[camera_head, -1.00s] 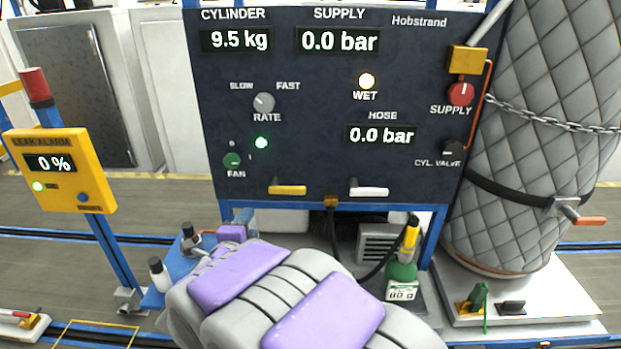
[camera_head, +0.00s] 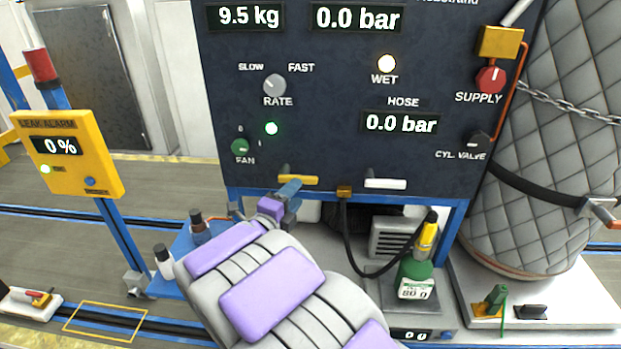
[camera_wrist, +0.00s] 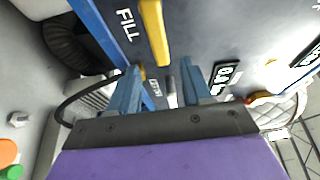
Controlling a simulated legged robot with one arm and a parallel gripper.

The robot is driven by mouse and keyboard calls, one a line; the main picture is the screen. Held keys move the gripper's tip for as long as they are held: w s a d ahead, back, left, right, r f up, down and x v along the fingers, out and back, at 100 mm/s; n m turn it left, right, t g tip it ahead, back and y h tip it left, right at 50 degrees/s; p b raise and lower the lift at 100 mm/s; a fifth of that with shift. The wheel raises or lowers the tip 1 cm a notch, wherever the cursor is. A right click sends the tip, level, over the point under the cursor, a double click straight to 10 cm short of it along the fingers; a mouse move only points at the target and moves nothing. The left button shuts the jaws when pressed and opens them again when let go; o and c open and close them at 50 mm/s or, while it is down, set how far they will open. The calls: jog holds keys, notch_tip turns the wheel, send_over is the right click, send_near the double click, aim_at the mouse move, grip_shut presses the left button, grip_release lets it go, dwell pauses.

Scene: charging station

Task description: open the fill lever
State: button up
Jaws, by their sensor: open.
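The fill lever is a yellow bar (camera_head: 298,180) at the lower edge of the dark control panel (camera_head: 335,155), lying level in the head view. In the wrist view the yellow lever (camera_wrist: 154,32) is beside the "FILL" label, just beyond my fingertips. My gripper (camera_head: 288,190) is just below and left of the lever in the head view. Its blue fingers (camera_wrist: 161,78) are apart in the wrist view, with nothing held. Whether a finger touches the lever, I cannot tell.
A white lever (camera_head: 385,183) sits to the right on the same panel edge. A black hose (camera_head: 350,245) hangs below, running to a green cylinder (camera_head: 415,270) with a yellow fitting. A yellow leak alarm (camera_head: 68,155) stands at the left. A quilted tank (camera_head: 540,190) stands at the right.

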aim_at(310, 178)
jog(key=x, duration=0.5)
jog(key=b+x, duration=0.1)
jog(key=x, duration=0.2)
jog(key=shift+w+a+f, duration=0.1)
jog(key=shift+w+a, duration=0.05)
jog(key=shift+a, duration=0.1)
jog(key=shift+w+d, duration=0.45)
jog(key=shift+w, duration=0.05)
jog(key=shift+a, duration=0.15)
jog(key=shift+c, duration=0.2)
jog(key=shift+c, duration=1.4)
grip_shut()
jog(key=shift+f, duration=0.1)
